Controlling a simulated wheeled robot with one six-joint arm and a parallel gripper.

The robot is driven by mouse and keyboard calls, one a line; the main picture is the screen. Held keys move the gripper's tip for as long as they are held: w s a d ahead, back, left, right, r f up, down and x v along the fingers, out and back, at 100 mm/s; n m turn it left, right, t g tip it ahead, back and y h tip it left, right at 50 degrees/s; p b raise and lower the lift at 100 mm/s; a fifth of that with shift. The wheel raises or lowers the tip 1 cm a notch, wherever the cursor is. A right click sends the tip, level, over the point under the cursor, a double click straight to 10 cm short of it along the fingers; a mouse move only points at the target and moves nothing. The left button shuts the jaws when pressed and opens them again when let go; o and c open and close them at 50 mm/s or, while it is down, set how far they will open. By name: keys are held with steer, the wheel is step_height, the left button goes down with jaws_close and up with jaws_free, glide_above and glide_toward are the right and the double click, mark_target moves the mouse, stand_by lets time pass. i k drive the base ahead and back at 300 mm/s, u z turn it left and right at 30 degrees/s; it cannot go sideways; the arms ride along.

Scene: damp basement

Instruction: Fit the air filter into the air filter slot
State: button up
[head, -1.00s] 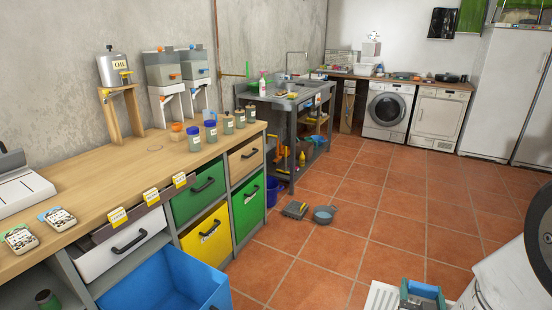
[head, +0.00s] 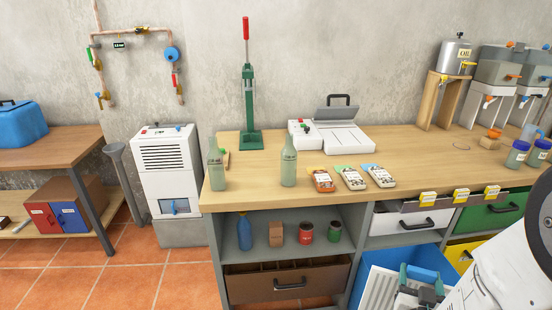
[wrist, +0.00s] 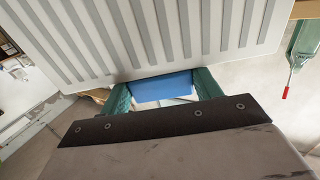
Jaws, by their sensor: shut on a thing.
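The air filter, a flat white panel with grey ribs, shows in the wrist view (wrist: 165,42) and in the head view (head: 380,288), low at the right. My gripper (wrist: 163,88), with green fingers, is shut on it at a blue part between the fingers. The gripper (head: 421,278) also shows in the head view, in front of the blue bin. A white appliance (head: 168,165) with a louvred front stands on a grey block left of the workbench. I cannot clearly make out an open filter slot on it.
A side table (head: 60,143) is at far left. Tiled floor (head: 130,270) is clear before the appliance.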

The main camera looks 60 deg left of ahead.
mark_target(167, 168)
steer(key=u, duration=2.6)
steer(key=i, duration=1.65)
steer(key=z, duration=0.05)
